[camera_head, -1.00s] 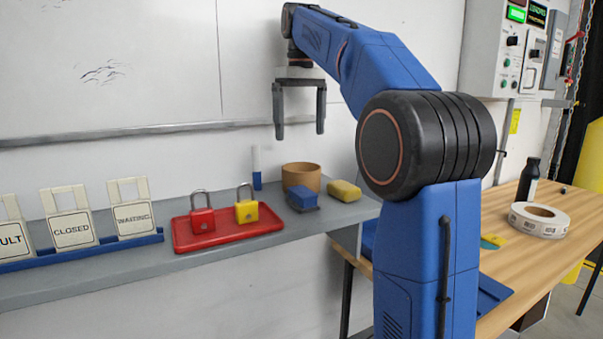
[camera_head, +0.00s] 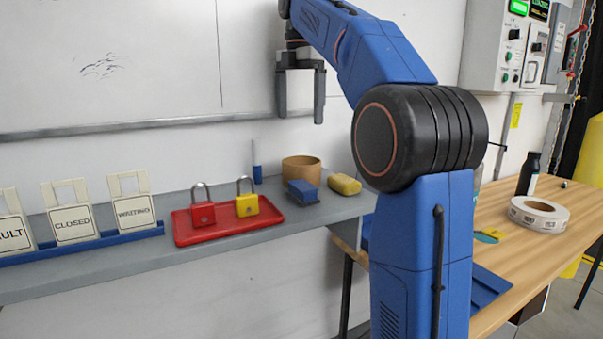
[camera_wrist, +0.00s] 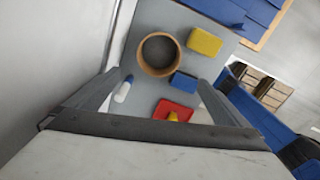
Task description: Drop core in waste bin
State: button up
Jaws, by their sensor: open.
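A tan, open-topped round cylinder (camera_head: 302,170) stands at the back of the grey shelf, and it also shows from above in the wrist view (camera_wrist: 141,62). It looks like the cardboard core, though I cannot tell whether it is hollow right through. My gripper (camera_head: 300,112) is open and empty, above the shelf and well clear of the cylinder. In the wrist view its two fingers spread (camera_wrist: 160,88) on either side, with the cylinder visible beyond them. I see nothing I can surely call the waste bin.
Near the cylinder are a blue block (camera_head: 303,192), a yellow block (camera_head: 344,184) and a marker (camera_head: 257,165). A red tray (camera_head: 190,238) with two padlocks and a blue sign rack (camera_head: 90,245) lie left. A wooden table (camera_head: 500,259) holds a label roll (camera_head: 553,224) and bottle (camera_head: 528,176).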

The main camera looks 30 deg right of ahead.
jog(key=n, duration=0.2)
send_near(300, 170)
jog(key=w+f, duration=0.1)
jog(key=f, duration=0.1)
jog(key=w+d+f, duration=0.1)
jog(key=f, duration=0.1)
jog(key=w+d+f, duration=0.1)
jog(key=w+f, duration=0.1)
jog(key=shift+f, duration=0.2)
jog(key=shift+w+d+f, duration=0.1)
jog(key=shift+w+f, duration=0.05)
jog(key=shift+f, duration=2.55)
jog(key=shift+c, duration=0.3)
jog(key=c, duration=1)
jog(key=shift+r, duration=0.1)
